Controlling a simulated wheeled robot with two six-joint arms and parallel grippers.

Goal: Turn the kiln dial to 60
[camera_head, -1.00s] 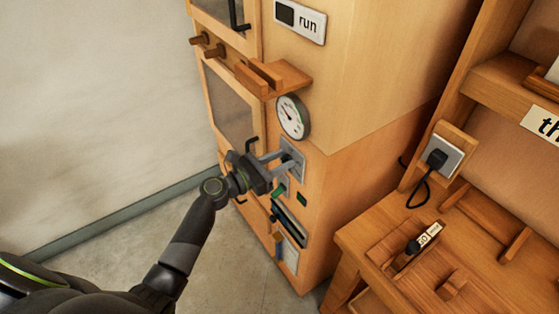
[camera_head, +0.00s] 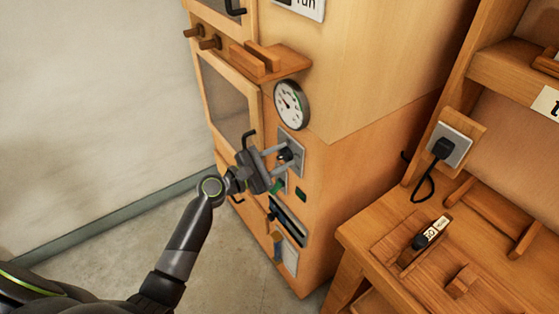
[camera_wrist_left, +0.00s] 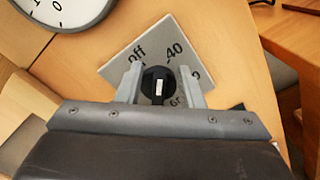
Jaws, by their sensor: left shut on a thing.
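The kiln (camera_head: 340,90) is a tall wooden cabinet. Its dial is a black round knob with a white mark (camera_wrist_left: 158,86) on a grey plate (camera_head: 297,143) below a round gauge (camera_head: 291,105). In the left wrist view the plate (camera_wrist_left: 181,30) reads "off" and "40"; other labels are partly hidden by the fingers. My left gripper (camera_head: 283,154) has a finger on each side of the knob and is shut on it; the fingers also show in the wrist view (camera_wrist_left: 158,84). Which label the white mark points to I cannot tell. My right gripper is not in view.
A wooden shelf (camera_head: 270,68) juts out above the gauge. A wooden bench (camera_head: 385,225) with a plugged socket (camera_head: 450,146) stands right. The floor at left is free.

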